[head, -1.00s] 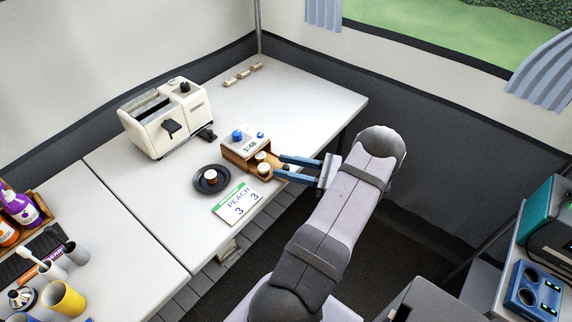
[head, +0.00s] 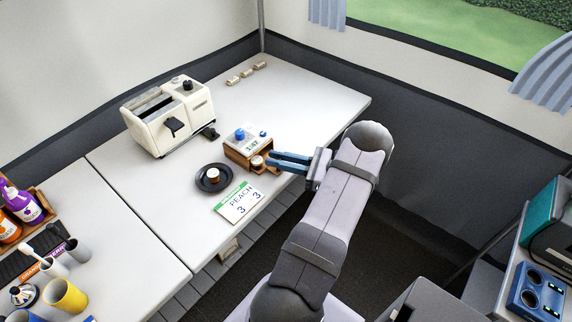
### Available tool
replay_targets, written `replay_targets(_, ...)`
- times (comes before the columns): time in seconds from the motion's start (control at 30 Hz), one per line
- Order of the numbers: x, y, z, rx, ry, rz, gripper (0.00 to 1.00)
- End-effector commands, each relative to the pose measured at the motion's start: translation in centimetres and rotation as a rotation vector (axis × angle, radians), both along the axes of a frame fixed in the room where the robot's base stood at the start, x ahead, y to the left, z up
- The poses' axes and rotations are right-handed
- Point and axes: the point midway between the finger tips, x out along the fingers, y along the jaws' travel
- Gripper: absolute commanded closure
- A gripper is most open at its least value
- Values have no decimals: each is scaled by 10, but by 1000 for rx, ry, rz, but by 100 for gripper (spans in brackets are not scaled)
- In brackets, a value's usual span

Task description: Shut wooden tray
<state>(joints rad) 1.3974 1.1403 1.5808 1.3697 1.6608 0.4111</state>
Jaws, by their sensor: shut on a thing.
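The wooden tray (head: 274,170) is a small drawer at the front of a wooden box (head: 235,154) on the white table. It juts out a little toward my gripper. One small cup (head: 257,162) shows in its open part; the rest of the tray is inside the box. My gripper (head: 271,160) reaches in from the right with its two blue fingers. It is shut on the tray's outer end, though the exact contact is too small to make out.
A dark plate (head: 203,186) with a cup (head: 213,174) and a PEACH card (head: 239,203) lie just left of and in front of the box. A cream toaster (head: 158,133) stands behind left. The table's right part is clear.

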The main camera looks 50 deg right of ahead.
Motion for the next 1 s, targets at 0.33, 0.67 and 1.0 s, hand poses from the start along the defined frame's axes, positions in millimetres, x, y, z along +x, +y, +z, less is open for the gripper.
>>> replay_targets(0.33, 0, 0, 0, 0, 1, -1, 65)
replay_targets(0.67, -2, -1, 0, 0, 1, -2, 65)
replay_targets(1.0, -36, -16, -2, -1, 1, -5, 65)
